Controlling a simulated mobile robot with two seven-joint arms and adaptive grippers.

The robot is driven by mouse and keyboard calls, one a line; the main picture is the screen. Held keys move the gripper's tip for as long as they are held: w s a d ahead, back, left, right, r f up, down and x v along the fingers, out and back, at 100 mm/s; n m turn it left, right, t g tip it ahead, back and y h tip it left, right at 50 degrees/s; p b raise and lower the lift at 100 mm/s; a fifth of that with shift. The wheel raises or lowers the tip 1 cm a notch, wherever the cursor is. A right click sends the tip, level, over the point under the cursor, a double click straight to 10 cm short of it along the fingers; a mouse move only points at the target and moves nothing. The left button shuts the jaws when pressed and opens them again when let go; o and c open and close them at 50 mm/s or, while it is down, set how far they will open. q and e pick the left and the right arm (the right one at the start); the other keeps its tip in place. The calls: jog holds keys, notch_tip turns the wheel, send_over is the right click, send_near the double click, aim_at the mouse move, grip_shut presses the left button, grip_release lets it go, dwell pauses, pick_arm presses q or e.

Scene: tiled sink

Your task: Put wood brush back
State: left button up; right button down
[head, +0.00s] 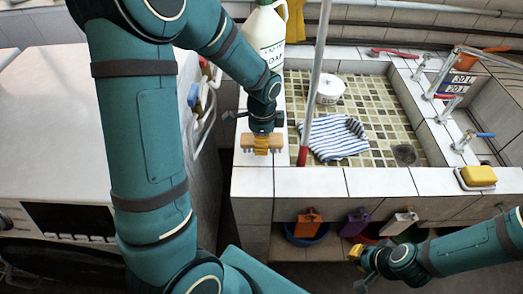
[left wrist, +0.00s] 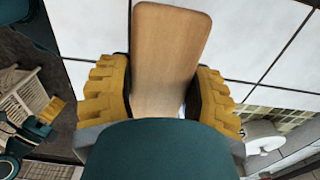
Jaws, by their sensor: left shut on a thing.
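The wood brush shows as a light wooden block in the head view (head: 247,141), and in the left wrist view its smooth, flat wooden body (left wrist: 168,45) points away between the fingers. My left gripper (head: 262,146) is shut on it; yellow pads press on both its sides in the left wrist view (left wrist: 165,90). It is above the left tiled edge of the sink; whether it touches the tiles I cannot tell. Bristles are hidden. My right gripper (head: 362,264) is low at the right, in front of the sink, with no visible load; its jaw opening is unclear.
A white soap bottle (head: 264,38) stands behind the left gripper. The tiled sink (head: 370,110) holds a striped cloth (head: 337,138) and a white pot (head: 329,91). A yellow sponge (head: 478,175) lies on the front right edge. Coloured items, including an orange one (head: 308,222), sit below.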

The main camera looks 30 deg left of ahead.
pick_arm(q)
jog(key=shift+f+b, duration=0.5)
jog(key=shift+f, duration=1.45)
jog(key=o, duration=1.2)
jog(key=shift+f, duration=0.1)
jog(key=shift+r, duration=0.45)
notch_tip(320, 180, up, 11)
jog(key=p, duration=0.3)
jog(key=shift+r, duration=0.2)
